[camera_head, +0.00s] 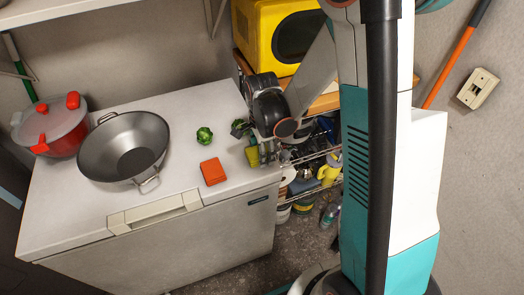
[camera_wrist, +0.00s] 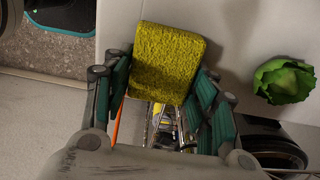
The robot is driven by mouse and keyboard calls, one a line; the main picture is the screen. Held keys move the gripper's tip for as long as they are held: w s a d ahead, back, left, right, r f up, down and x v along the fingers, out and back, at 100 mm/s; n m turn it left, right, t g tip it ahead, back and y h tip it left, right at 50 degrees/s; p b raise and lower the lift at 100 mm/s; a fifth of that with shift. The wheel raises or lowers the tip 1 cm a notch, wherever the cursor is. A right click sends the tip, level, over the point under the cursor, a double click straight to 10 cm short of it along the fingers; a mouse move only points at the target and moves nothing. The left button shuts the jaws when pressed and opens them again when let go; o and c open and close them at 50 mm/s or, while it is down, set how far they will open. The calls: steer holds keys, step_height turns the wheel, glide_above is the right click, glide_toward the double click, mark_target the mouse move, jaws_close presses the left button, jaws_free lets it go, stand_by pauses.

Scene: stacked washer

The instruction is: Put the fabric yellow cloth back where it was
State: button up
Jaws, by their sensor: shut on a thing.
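The yellow cloth (camera_wrist: 168,55) is a thick, textured, square-looking piece between the two finger pads of my gripper (camera_wrist: 162,92) in the wrist view. My gripper is shut on it, and the pads hide part of its side edges. In the head view my gripper (camera_head: 264,150) points down at the right end of the white chest freezer (camera_head: 170,113). The cloth (camera_head: 252,156) shows there as a small yellow patch beside the fingers. I cannot tell whether it touches the freezer top.
An orange block-like cloth (camera_head: 213,172) and a green vegetable (camera_head: 204,135) lie left of my gripper. A metal wok (camera_head: 123,147) and red pot (camera_head: 62,140) stand further left. A cluttered wire rack (camera_head: 316,187) and yellow microwave (camera_head: 262,30) are at the right. The freezer's front middle is clear.

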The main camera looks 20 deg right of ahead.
steer(key=o, duration=1.1)
steer(key=shift+f, duration=0.1)
step_height(320, 180, up, 12)
steer(key=p, duration=0.4)
steer(key=shift+s+a+r+n+t, duration=0.2)
steer(key=shift+s+r+n+t, duration=1)
steer(key=shift+s+r+n, duration=1.55)
steer(key=shift+s+a+r+n+t, duration=0.15)
steer(key=shift+s+r+n+t, duration=1.05)
steer(key=shift+s+r+n, duration=1.5)
steer(key=shift+s+a+r+n+t, duration=0.2)
steer(key=shift+s+r+n+t, duration=1.35)
steer(key=shift+n, duration=2)
steer(key=shift+s+r+g, duration=0.2)
steer(key=shift+s+g, duration=0.15)
steer(key=shift+s, duration=0.15)
